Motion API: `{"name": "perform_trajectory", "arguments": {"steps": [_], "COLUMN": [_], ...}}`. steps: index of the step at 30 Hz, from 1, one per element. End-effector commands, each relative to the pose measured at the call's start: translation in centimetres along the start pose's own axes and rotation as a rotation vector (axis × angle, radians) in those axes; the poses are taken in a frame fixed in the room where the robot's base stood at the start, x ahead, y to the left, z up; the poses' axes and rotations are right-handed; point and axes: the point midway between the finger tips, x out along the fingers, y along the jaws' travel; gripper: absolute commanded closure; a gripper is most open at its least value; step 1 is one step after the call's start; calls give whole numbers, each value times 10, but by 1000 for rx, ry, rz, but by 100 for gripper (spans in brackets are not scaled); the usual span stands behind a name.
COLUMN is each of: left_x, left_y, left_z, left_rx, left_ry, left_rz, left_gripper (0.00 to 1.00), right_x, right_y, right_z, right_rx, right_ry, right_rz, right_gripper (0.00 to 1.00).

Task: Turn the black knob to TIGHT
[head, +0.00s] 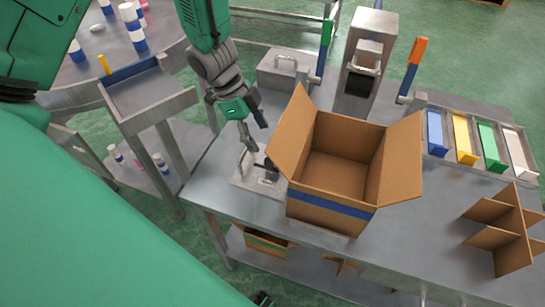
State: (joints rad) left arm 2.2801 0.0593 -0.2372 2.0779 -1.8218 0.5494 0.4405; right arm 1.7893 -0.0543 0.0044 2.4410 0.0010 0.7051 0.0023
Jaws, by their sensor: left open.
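A small metal fixture (245,183) stands on the bench, left of the open carton, with a light upright handle on its left side. A small black part (270,168) on it, close to the carton, looks like the black knob. It is too small to read any marking or setting. My left gripper (256,135) points down above the fixture. Its fingers are apart and nothing shows between them. One finger hangs close over the fixture, and I cannot tell whether it touches.
The open cardboard carton (332,207) stands close to the right of the fixture. Behind are a metal press (372,55) and levers with green (328,31) and orange (417,50) grips. Coloured bins (464,139) and a cardboard divider (503,237) are at right. A metal chute (150,92) is at left.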

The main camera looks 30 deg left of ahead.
Motion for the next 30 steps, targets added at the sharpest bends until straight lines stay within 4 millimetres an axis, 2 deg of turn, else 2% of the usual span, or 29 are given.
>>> {"name": "perform_trajectory", "arguments": {"steps": [1,6,12,18,26,27,29,30], "left_x": [15,52,83,96,96,96,96,96], "left_y": [0,0,0,0,-1,-1,-1,-1], "left_z": [2,3,2,0,0,0,1,1], "left_rx": [-3,-4,-3,0,0,-1,-1,-1], "left_ry": [3,4,2,-1,0,1,0,0], "left_rz": [3,2,-1,-2,-2,-2,-2,-2], "left_gripper": [42,42,42,42,42,46,67,81], "right_x": [5,14,22,24,24,24,24,24], "right_y": [0,0,0,0,0,0,0,0], "right_z": [0,1,1,1,1,1,1,1], "right_rx": [0,0,-1,-1,0,0,0,0], "right_ry": [0,0,0,0,0,0,0,0], "right_rz": [0,0,0,0,0,0,0,0], "right_gripper": [60,60,60,60,60,60,60,60]}}
